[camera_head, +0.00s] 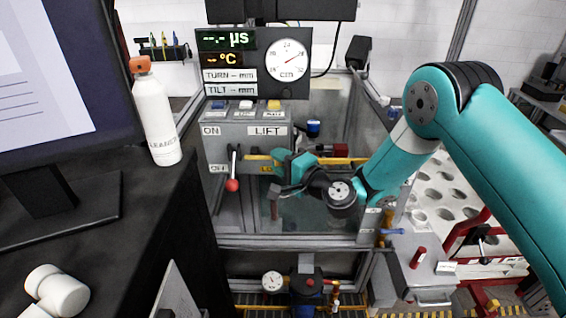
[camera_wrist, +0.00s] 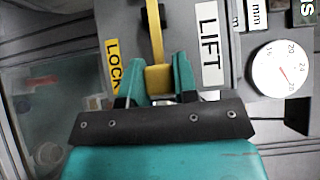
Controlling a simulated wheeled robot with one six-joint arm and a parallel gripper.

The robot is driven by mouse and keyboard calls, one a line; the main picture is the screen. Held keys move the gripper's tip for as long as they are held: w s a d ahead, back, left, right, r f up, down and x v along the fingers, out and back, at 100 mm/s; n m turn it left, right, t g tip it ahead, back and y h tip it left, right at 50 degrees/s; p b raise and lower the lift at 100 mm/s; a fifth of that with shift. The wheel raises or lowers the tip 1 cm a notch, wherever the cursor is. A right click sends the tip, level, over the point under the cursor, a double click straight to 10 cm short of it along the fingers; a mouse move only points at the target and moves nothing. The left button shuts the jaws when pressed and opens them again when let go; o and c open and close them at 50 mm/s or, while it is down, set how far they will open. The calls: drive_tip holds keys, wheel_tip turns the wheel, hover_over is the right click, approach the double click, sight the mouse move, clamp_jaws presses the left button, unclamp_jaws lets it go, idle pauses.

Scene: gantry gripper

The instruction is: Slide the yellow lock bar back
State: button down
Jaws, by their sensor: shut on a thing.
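The yellow lock bar (camera_wrist: 156,42) shows in the wrist view between the two teal fingers of my gripper (camera_wrist: 159,72). The fingers are shut on its near end, which is a thicker yellow block. The bar runs from there toward the top of the picture, past a dark bracket. A yellow LOCK label (camera_wrist: 114,66) is on the grey panel to its left. In the head view my gripper (camera_head: 277,163) is at the front of the grey control panel (camera_head: 228,131), below the LIFT label (camera_head: 267,131). The gripper and wrist hide most of the bar there.
A red-knobbed lever (camera_head: 232,184) hangs left of my gripper, near the ON and OFF labels. A round dial (camera_head: 289,60) and displays stand above the panel. A glass-sided tank lies behind my wrist. A white bottle (camera_head: 156,118) stands on the dark bench at left.

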drive_tip(key=c, duration=0.9)
unclamp_jaws()
drive_tip(key=shift+d, duration=0.25)
drive_tip(key=shift+a, duration=0.1)
drive_tip(key=shift+s+d+f+b, duration=0.15)
drive_tip(key=shift+s+d+b, duration=0.1)
drive_tip(key=shift+b, duration=0.1)
drive_tip(key=b+v, duration=1.6)
drive_tip(key=b, duration=0.2)
drive_tip(key=shift+s+d, duration=0.25)
drive_tip(key=shift+s, duration=0.05)
